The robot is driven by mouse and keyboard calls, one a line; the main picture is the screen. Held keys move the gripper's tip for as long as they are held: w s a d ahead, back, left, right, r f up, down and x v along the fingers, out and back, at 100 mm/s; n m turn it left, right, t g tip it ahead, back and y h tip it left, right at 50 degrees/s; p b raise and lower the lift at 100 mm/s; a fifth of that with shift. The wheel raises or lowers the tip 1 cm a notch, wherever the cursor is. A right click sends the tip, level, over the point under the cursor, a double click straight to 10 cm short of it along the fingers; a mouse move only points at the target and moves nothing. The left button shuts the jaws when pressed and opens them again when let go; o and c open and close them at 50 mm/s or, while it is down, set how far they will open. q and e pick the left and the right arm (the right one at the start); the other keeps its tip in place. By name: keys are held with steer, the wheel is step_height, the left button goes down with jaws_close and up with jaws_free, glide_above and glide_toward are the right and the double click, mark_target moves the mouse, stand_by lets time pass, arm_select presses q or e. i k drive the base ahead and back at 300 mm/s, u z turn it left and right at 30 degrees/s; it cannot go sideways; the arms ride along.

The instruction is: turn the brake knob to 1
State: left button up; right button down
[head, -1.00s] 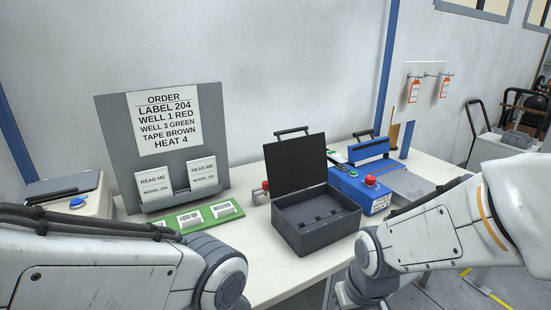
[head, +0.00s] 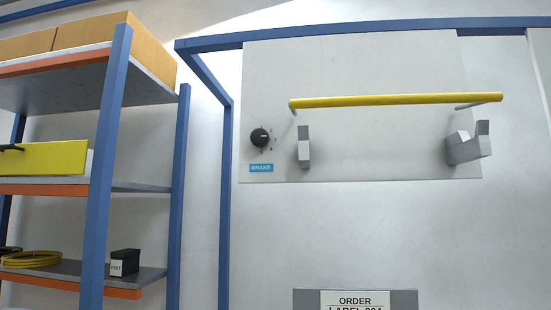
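The brake knob (head: 260,137) is a small black round dial on the left part of a pale grey wall panel (head: 375,75). Tick marks ring it, but the digits and the pointer's setting are too small to read. A blue label (head: 261,168) reading BRAKE is below the knob. Neither of my grippers shows in the head view now, so nothing of mine is seen near the knob.
A yellow bar (head: 395,100) crosses the panel, with grey brackets (head: 304,148) below it. A blue frame (head: 225,200) borders the panel. Shelving (head: 100,190) with boxes and a yellow coil (head: 32,259) stands at left. The order board's top (head: 355,299) shows at the bottom.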

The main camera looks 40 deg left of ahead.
mark_target(259, 138)
steer(key=u, duration=3.35)
steer(key=i, duration=3.2)
steer(key=z, duration=4.4)
